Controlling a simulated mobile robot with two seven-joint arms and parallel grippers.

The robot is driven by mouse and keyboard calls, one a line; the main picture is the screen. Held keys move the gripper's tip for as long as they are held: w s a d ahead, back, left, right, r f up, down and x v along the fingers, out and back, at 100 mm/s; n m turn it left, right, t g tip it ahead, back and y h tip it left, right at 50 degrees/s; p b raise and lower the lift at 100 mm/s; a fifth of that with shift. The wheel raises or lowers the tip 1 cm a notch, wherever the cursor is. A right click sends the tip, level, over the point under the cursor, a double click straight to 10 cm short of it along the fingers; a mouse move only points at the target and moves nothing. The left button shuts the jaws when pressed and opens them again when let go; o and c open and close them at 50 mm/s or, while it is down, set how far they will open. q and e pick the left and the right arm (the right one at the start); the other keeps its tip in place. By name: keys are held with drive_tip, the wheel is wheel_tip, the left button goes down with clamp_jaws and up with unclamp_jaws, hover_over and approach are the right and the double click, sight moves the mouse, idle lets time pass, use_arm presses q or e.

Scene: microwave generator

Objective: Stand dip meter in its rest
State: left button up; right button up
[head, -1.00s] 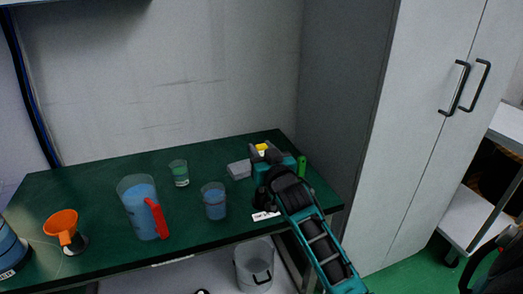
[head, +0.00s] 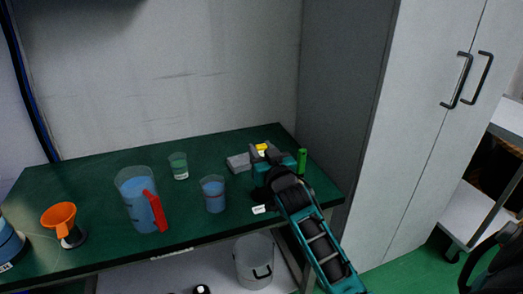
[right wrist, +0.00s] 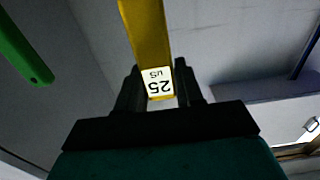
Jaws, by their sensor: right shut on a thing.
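My right gripper (head: 266,157) is over the right end of the green bench. It is shut on a yellow bar-shaped thing, likely the dip meter (right wrist: 148,38), which carries a white label reading "25 µS". Its yellow top also shows in the head view (head: 262,147). A grey block (head: 238,162), which may be the rest, lies just left of the gripper. A green stick (head: 302,160) is just right of the gripper and also shows at upper left in the wrist view (right wrist: 22,52). My arm hides the bench around the gripper. My left gripper is not in view.
On the bench (head: 100,180) stand a small glass (head: 178,166), a beaker (head: 213,195), a red-handled jug (head: 136,200) and an orange funnel (head: 60,215). A white card (head: 259,210) lies near the front edge. A grey cabinet (head: 420,120) stands to the right.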

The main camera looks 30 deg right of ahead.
drive_tip(key=shift+f+b, duration=0.35)
drive_tip(key=shift+f, duration=0.2)
drive_tip(key=o, duration=1.1)
drive_tip(key=shift+o, duration=0.2)
drive_tip(key=shift+s, duration=0.15)
drive_tip(key=p+v, duration=0.1)
drive_tip(key=v, duration=1.1)
drive_tip(key=shift+s, duration=0.35)
drive_tip(key=shift+a, duration=0.1)
